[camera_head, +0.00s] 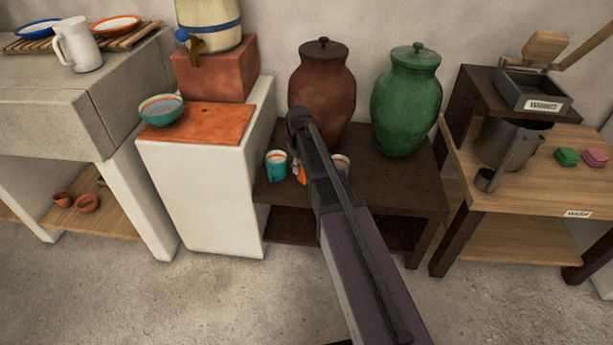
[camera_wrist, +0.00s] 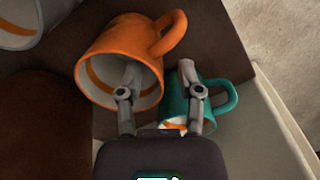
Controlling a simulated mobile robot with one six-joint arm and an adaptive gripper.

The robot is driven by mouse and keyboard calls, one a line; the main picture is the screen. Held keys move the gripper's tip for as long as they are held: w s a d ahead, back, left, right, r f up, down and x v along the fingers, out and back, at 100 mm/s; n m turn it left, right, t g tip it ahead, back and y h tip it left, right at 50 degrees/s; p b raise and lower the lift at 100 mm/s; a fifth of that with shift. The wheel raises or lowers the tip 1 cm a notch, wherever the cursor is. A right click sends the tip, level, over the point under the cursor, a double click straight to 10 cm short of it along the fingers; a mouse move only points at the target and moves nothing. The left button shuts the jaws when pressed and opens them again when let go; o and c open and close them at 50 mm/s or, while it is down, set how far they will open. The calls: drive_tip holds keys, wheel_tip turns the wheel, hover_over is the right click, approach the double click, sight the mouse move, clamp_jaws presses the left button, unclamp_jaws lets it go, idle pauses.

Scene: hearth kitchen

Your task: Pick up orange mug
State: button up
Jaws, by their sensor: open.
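The orange mug (camera_wrist: 112,40) fills the upper middle of the wrist view, with a white inside and its handle at the upper right. In the head view only a sliver of the orange mug (camera_head: 301,175) shows beside my arm. My gripper (camera_wrist: 158,72) is open. Its left finger overlaps the orange mug's opening and its right finger overlaps the teal mug; I cannot tell whether either finger touches. In the head view my gripper (camera_head: 299,118) is over the low dark table, and its fingers are mostly hidden.
The teal mug (camera_head: 277,165) stands close beside the orange one. A pale mug (camera_head: 342,161) stands to the right of my arm. A brown jar (camera_head: 335,88) and green jar (camera_head: 406,100) stand behind on the dark table (camera_head: 400,185). A white block (camera_head: 200,190) borders the left.

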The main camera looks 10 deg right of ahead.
drive_tip(key=shift+f+b, duration=0.7)
drive_tip(key=shift+f, duration=0.3)
clamp_jaws()
